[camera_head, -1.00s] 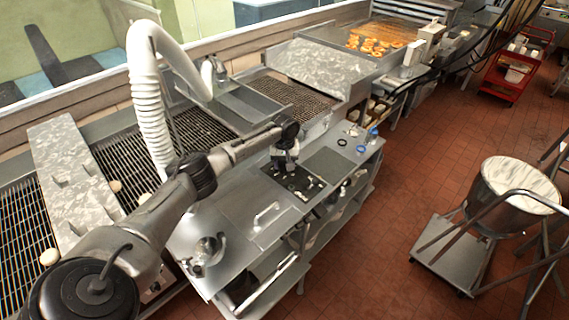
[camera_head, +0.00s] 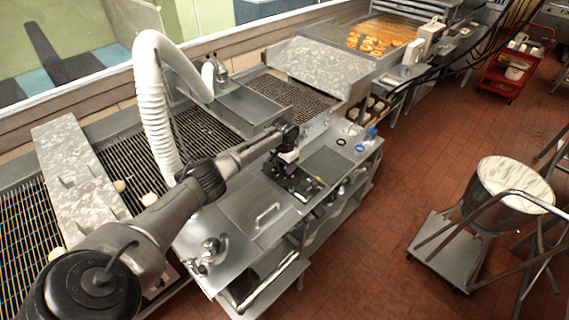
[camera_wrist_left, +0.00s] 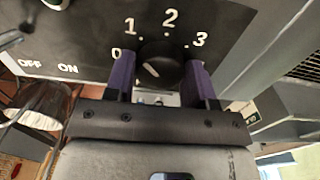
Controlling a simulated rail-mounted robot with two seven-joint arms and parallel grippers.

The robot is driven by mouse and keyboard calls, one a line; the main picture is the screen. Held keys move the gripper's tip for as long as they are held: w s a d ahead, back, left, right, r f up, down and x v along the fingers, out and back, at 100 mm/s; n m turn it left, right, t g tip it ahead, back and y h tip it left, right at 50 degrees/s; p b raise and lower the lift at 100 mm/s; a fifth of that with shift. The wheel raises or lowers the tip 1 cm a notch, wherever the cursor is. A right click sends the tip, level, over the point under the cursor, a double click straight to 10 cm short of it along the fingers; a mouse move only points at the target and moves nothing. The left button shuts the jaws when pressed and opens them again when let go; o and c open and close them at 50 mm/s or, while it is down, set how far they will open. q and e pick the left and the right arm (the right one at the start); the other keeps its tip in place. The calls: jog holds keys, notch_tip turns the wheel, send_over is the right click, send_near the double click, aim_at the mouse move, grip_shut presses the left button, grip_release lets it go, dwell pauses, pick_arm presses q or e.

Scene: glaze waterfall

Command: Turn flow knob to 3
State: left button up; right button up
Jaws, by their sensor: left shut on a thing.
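The flow knob (camera_wrist_left: 163,66) is a round black knob on a dark panel (camera_wrist_left: 85,38) in the left wrist view. White numbers 0, 1, 2 and 3 run around it from left to right. Its white mark is at the lower left of its face, on the side of 0 and away from 3. My left gripper (camera_wrist_left: 160,80) is shut on the knob, with a purple finger on each side. In the head view my left gripper (camera_head: 285,160) is at the dark panel (camera_head: 298,183) on the counter; the knob is too small to make out there. My right gripper is not in view.
OFF and ON labels (camera_wrist_left: 50,66) are left on the panel. The metal counter (camera_head: 235,205) carries a handled lid (camera_head: 266,214). A fryer conveyor (camera_head: 200,130) runs behind.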

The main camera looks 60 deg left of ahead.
pick_arm(q)
jog(key=m, duration=0.3)
jog(key=shift+m, duration=0.4)
jog(key=m, duration=0.4)
jog(key=shift+f+m, duration=0.1)
jog(key=shift+m, duration=0.2)
jog(key=m, duration=0.4)
jog(key=shift+m+b, duration=0.5)
jog(key=shift+m, duration=2.2)
jog(key=o, duration=0.9)
